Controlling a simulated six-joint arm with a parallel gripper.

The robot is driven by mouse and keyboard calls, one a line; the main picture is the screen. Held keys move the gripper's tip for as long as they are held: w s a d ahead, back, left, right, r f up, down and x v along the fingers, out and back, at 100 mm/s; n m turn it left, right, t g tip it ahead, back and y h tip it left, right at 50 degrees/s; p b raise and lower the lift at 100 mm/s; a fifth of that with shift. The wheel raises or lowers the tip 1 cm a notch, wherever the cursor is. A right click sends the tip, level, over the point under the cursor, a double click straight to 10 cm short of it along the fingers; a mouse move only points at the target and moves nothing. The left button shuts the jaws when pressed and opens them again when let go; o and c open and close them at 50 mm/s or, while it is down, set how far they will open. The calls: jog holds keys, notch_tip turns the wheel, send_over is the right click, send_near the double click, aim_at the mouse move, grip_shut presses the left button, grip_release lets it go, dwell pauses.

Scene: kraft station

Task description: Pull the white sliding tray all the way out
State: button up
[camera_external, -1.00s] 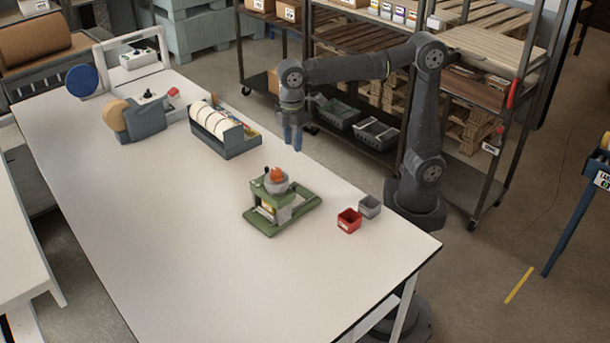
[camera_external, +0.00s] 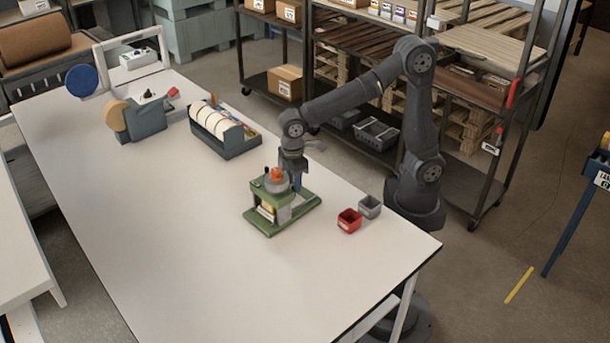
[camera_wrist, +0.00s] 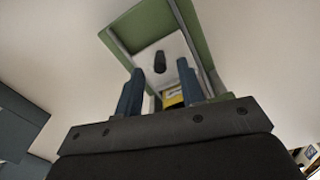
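The tray is hard to make out there.
A red bin (camera_external: 349,221) and a grey bin (camera_external: 370,207) stand right of the device. A rack with white rolls (camera_external: 213,122) and a tape dispenser (camera_external: 146,118) stand at the back left. The front of the white table (camera_external: 200,270) is clear.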

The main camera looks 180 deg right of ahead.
jog(key=shift+f, duration=1.6)
grip_shut()
jog(key=shift+s, duration=0.1)
jog(key=s+a, duration=0.7)
jog(key=shift+s, duration=0.3)
